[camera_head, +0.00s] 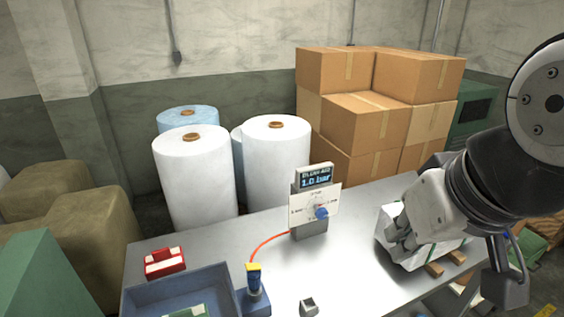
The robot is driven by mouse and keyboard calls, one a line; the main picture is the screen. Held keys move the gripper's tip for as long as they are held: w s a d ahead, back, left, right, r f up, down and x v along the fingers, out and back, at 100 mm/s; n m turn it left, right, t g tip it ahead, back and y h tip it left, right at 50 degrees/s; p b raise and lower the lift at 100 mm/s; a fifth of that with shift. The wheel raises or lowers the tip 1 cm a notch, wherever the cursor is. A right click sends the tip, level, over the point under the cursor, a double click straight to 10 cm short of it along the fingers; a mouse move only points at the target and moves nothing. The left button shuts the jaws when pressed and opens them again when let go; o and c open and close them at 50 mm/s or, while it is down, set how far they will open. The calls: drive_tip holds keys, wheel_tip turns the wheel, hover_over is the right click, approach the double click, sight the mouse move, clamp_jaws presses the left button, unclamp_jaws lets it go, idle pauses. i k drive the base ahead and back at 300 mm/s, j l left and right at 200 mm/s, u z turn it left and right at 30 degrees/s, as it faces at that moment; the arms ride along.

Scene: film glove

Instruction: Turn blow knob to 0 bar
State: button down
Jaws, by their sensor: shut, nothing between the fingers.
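The blow knob (321,212) is blue and sits on the white dial plate (300,208) of a small grey control box on the metal table. The display (315,182) above the dial reads 1.0 bar. The small print around the dial is too blurred to read fully. My gripper (396,244) is shut and empty, to the right of the control box and apart from the knob. It is in front of a white box-like object (442,255), which it partly hides.
An orange hose (266,243) runs from the control box to a blue and yellow nozzle (254,278). A blue tray (215,275) and a red-and-white item (165,262) are at left. White rolls (277,165) and cardboard boxes (364,123) stand behind.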

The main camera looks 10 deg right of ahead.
sight(322, 214)
drive_tip(key=k+j+u, duration=0.1)
drive_tip(key=j, duration=0.6)
drive_tip(key=k+j+u, duration=0.15)
drive_tip(key=j, duration=0.55)
